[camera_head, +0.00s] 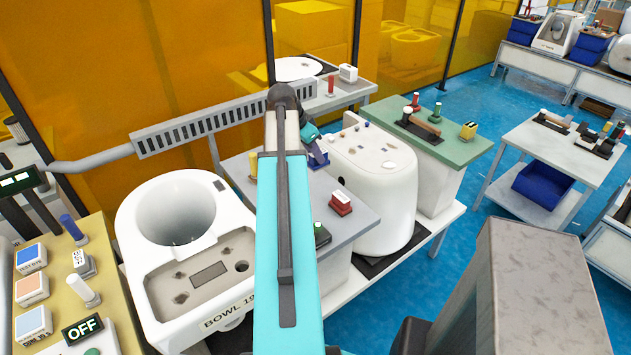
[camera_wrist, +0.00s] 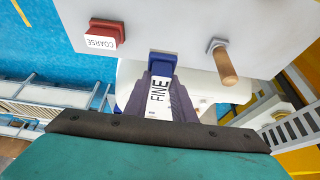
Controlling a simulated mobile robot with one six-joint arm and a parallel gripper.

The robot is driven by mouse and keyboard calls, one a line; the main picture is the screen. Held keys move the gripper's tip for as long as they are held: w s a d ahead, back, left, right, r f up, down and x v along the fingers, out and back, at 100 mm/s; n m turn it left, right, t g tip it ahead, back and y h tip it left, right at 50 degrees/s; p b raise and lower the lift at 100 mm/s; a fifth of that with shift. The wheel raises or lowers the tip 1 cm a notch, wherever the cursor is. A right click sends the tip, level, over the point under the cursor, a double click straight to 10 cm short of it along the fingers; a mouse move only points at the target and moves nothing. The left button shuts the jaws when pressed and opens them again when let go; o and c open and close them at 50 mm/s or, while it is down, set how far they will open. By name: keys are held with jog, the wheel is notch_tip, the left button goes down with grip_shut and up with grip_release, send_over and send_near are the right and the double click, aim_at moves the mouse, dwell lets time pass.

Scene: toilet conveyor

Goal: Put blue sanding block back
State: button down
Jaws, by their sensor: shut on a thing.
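The blue sanding block, with a white label reading FINE (camera_wrist: 157,97), is held between the dark jaws of my gripper (camera_wrist: 161,98) in the wrist view. Its blue end (camera_wrist: 163,64) shows past the fingertips. In the head view my gripper (camera_head: 313,147) is over the back right of the grey worktop (camera_head: 280,222), and the blue block (camera_head: 318,159) shows just below it. I cannot tell whether the block touches the worktop. The red block marked COARSE (camera_wrist: 103,37) stands on the worktop and also shows in the head view (camera_head: 341,204).
A wooden-handled tool (camera_wrist: 224,64) stands on the worktop, on the opposite side from the red block. A white toilet bowl (camera_head: 190,235) is at left and a white rounded ceramic piece (camera_head: 375,185) at right.

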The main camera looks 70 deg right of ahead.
aim_at(315, 167)
jog(key=shift+f+p, duration=0.75)
jog(key=shift+f, duration=2.1)
jog(key=shift+f+p, duration=0.55)
jog(key=shift+f, duration=1.3)
jog(key=shift+f, duration=0.15)
jog(key=c, duration=1.5)
grip_release()
jog(key=shift+r, duration=0.2)
jog(key=shift+b+v, duration=1.4)
jog(key=shift+v, duration=4.55)
jog(key=shift+a, duration=0.1)
